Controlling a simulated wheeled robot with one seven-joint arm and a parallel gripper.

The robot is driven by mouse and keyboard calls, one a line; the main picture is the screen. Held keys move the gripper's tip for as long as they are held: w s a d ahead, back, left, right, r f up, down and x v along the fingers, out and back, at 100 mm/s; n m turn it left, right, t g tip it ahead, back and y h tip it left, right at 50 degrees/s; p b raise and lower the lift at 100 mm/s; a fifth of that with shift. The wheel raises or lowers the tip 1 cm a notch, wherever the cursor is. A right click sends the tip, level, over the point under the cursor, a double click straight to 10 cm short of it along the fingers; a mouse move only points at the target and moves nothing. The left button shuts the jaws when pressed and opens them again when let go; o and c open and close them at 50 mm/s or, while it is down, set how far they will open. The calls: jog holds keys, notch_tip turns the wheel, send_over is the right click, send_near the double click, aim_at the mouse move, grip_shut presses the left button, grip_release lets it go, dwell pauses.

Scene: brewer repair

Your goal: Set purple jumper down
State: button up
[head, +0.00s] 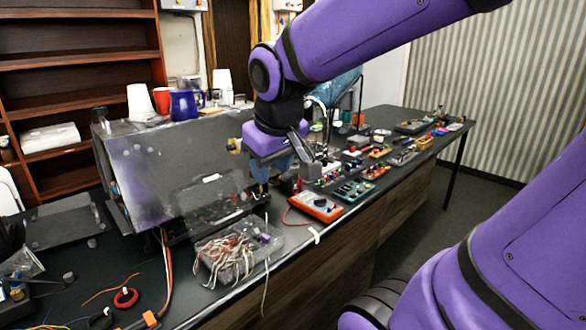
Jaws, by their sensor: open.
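My gripper (300,152) is at the end of my purple arm, above the dark bench beside the open metal-cased machine (150,170). Its jaws are open, but the fingertips are small and partly lost against the clutter behind them. A clear tray (222,272) with a tangle of pale and reddish wires lies in front of the machine. A small purple piece (265,237) shows at the tray's right side; it may be the purple jumper, but it is too small to be sure. It lies below my gripper and apart from it.
An orange multimeter (316,207) with a red lead lies near the bench's front edge. Several small boards and parts crowd the bench behind it. A blue mug (184,105), a red cup (162,100) and white cups stand on the machine. A red tape ring (126,298) lies front left.

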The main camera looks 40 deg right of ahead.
jog(key=s+a+r+t+y, duration=0.1)
jog(key=s+a+r, duration=0.1)
jog(key=s, duration=0.6)
jog(key=shift+r, duration=0.3)
jog(key=shift+w, duration=0.1)
dwell(0.7)
